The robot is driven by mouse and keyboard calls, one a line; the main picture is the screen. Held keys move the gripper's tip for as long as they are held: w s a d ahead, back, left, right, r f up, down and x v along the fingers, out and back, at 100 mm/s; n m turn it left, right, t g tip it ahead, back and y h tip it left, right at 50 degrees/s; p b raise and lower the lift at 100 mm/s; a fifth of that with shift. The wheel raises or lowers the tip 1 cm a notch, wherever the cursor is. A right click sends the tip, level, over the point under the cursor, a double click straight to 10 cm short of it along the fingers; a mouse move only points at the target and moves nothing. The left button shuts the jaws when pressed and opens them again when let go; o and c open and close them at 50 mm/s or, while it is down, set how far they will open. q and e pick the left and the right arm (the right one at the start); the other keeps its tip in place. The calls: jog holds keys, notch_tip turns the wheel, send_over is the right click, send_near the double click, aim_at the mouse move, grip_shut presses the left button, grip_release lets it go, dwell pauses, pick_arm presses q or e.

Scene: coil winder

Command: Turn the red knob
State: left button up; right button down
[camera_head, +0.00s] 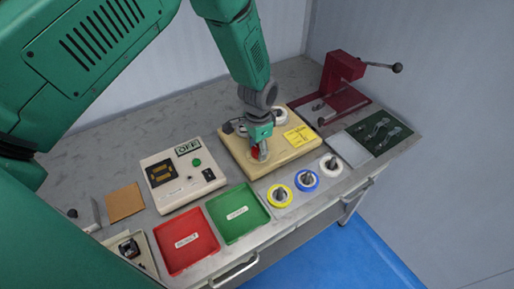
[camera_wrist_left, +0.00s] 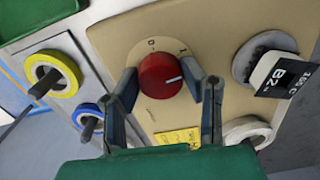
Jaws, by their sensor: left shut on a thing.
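The red knob (camera_wrist_left: 160,76) sits on the beige panel (camera_wrist_left: 120,40) of a box. Its white pointer line points to the right in the left wrist view, somewhat past the "1" mark; a "0" mark is further left. My left gripper (camera_wrist_left: 166,82) has one finger on each side of the knob and is shut on it. In the head view my left gripper (camera_head: 260,148) comes down onto the beige box (camera_head: 285,161), and the red knob (camera_head: 255,152) is partly hidden by the fingers. My right gripper is not in view.
Yellow, blue and white spools (camera_head: 306,180) stand on pegs in front of the box. A white control unit (camera_head: 160,197) and red (camera_head: 186,262) and green (camera_head: 235,234) trays are to the left. A red lever press (camera_head: 343,72) stands at the back right.

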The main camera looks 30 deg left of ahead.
pick_arm(q)
jog(key=n, duration=0.4)
jog(key=shift+w+d+n, duration=0.2)
jog(key=shift+n, duration=0.1)
jog(key=n, duration=0.4)
jog(key=shift+r+n, duration=0.1)
jog(key=shift+n, duration=0.2)
jog(key=n, duration=0.4)
jog(key=shift+w+a+n, duration=0.1)
jog(key=shift+w+n, duration=0.05)
jog(key=shift+n, duration=0.15)
jog(key=n, duration=0.4)
jog(key=shift+n+p, duration=0.3)
jog(key=shift+p, duration=0.05)
jog(key=shift+a, duration=0.1)
jog(key=o, duration=1.2)
jog(key=shift+c, duration=0.2)
